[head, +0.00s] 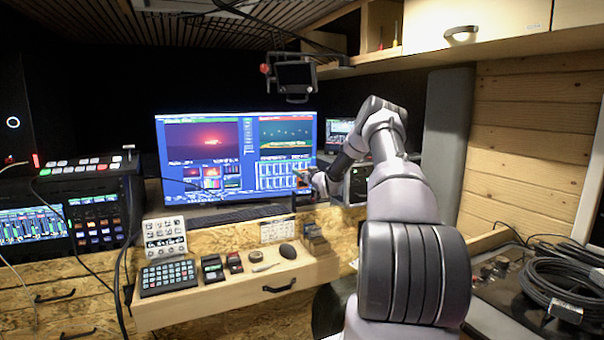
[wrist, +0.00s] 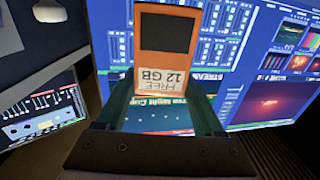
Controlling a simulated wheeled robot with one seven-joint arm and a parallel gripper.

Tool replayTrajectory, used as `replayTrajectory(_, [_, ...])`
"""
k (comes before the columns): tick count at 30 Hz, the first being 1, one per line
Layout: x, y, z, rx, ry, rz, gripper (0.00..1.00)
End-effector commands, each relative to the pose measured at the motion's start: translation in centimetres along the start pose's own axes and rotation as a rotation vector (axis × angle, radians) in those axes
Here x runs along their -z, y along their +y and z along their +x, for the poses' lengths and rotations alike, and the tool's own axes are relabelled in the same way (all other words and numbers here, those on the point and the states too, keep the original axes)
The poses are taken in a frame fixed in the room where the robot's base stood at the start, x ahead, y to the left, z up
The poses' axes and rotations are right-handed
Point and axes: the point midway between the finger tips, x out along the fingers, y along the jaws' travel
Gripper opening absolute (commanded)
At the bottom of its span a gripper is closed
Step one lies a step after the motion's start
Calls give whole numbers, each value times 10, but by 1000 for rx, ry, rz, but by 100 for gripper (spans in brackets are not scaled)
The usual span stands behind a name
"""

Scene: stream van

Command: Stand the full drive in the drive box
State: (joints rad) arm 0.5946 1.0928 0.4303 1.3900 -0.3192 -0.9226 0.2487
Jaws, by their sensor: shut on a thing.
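My gripper (wrist: 165,100) is shut on an orange drive (wrist: 180,35) with a dark window and a pale label that reads "FREE 12 GB" upside down in the wrist view. In the head view my gripper (head: 304,192) is small, in front of the large monitor and above the right part of the wooden shelf; the held drive is too small to make out there. A dark, slotted thing (head: 314,240), perhaps the drive box, stands at the shelf's right end, below my gripper. Its inside cannot be made out.
The large monitor (head: 205,138) stands behind. A small screen (head: 295,76) hangs above.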

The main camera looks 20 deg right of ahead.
Motion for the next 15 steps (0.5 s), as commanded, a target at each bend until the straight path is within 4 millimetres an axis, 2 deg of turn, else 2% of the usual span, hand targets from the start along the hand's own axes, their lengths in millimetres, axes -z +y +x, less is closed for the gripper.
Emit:
replayTrajectory(8, [-2, 0, 0, 0, -2, -2, 10])
replayTrajectory(15, [-16, 0, 0, 0, -2, -2, 10])
